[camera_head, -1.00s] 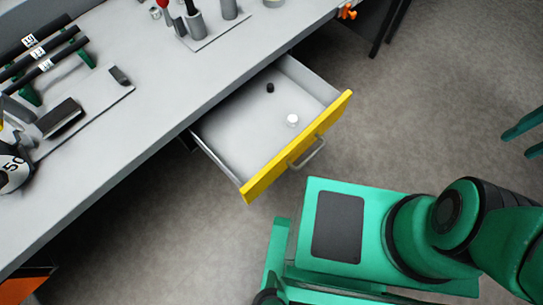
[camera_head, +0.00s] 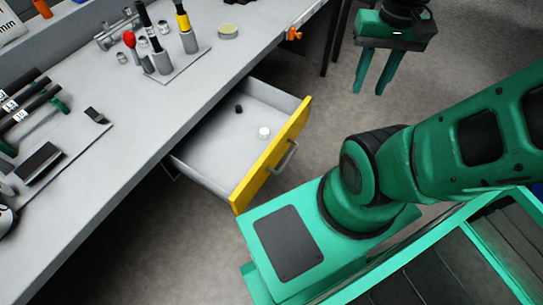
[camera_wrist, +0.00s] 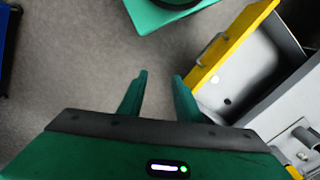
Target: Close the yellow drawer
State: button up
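The yellow drawer (camera_head: 272,156) is pulled well out from under the grey workbench. Its yellow front has a grey bar handle (camera_head: 284,157), and its grey inside holds a small white item (camera_head: 264,132) and a small black item (camera_head: 239,109). In the wrist view the yellow front (camera_wrist: 232,45) stands at the upper right, beyond my right finger. My gripper (camera_head: 373,80) is open and empty, fingers pointing down, out over the floor to the right of the drawer and apart from it. It also shows in the wrist view (camera_wrist: 160,80).
The grey workbench (camera_head: 130,130) carries a tool stand (camera_head: 172,60), a round tin (camera_head: 228,31) and several black-handled tools at the left. An orange clamp (camera_head: 293,33) sits at the bench edge. Floor between my gripper and the drawer front is clear.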

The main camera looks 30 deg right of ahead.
aim_at(225, 154)
jog(key=z, duration=1.65)
jog(key=k, duration=0.85)
jog(key=u, duration=1.45)
jog(key=i, duration=0.5)
jog(key=z, duration=0.05)
